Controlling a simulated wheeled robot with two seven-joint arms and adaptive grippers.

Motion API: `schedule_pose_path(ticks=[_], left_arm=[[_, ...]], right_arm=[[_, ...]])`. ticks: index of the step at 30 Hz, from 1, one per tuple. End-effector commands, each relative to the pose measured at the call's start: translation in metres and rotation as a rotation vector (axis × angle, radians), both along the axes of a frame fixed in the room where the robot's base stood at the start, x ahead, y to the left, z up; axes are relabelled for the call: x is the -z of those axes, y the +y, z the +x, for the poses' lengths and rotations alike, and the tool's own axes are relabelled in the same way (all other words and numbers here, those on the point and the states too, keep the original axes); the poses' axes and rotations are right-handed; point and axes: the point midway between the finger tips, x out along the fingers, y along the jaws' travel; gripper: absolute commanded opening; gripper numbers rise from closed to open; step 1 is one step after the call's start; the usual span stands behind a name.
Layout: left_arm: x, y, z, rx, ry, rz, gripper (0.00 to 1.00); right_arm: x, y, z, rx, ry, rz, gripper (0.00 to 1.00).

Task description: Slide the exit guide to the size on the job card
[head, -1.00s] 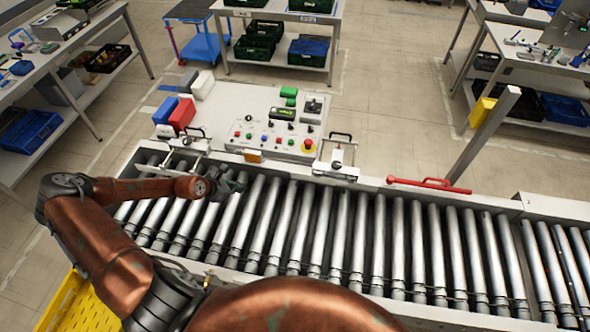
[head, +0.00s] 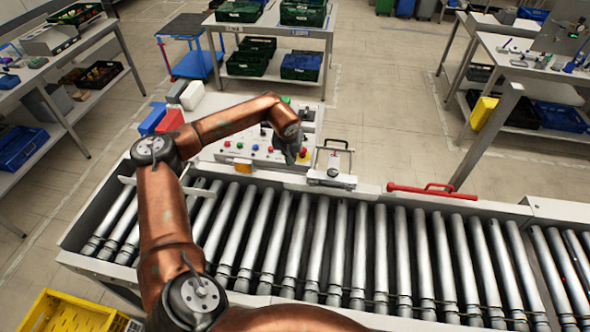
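A guide fixture with a black handle (head: 333,166) stands on the far rail of the roller conveyor (head: 375,250), right of the control panel. I take it for the exit guide. A second, similar guide at the left is mostly hidden behind my arm; a pale bar of it shows (head: 198,191). My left gripper (head: 293,156) is above the panel's front right edge, just left of the handled guide and seemingly apart from it. Its fingers are small and dark, so its opening is unclear. My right gripper is out of view. I cannot make out a job card.
The control panel (head: 245,152) with coloured buttons is partly covered by my arm. A red handle bar (head: 432,189) and a grey post (head: 487,135) are at the right. The rollers are bare.

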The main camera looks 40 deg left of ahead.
Motion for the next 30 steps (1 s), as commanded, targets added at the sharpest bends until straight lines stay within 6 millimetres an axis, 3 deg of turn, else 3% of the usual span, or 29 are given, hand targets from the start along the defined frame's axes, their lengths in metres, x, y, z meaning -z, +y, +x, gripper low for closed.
schedule_pose_path(ticks=[15, 24, 30], left_arm=[[0.087, 0.011, 0.025, -0.003, 0.005, -0.004, 0.0], [0.086, -0.003, -0.005, 0.0, 0.004, -0.005, 0.0], [0.087, -0.006, -0.01, -0.002, 0.002, -0.005, 0.0]], right_arm=[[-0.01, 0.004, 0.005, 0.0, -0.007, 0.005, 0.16], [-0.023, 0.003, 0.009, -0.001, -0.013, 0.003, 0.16], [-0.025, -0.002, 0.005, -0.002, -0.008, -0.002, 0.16]])
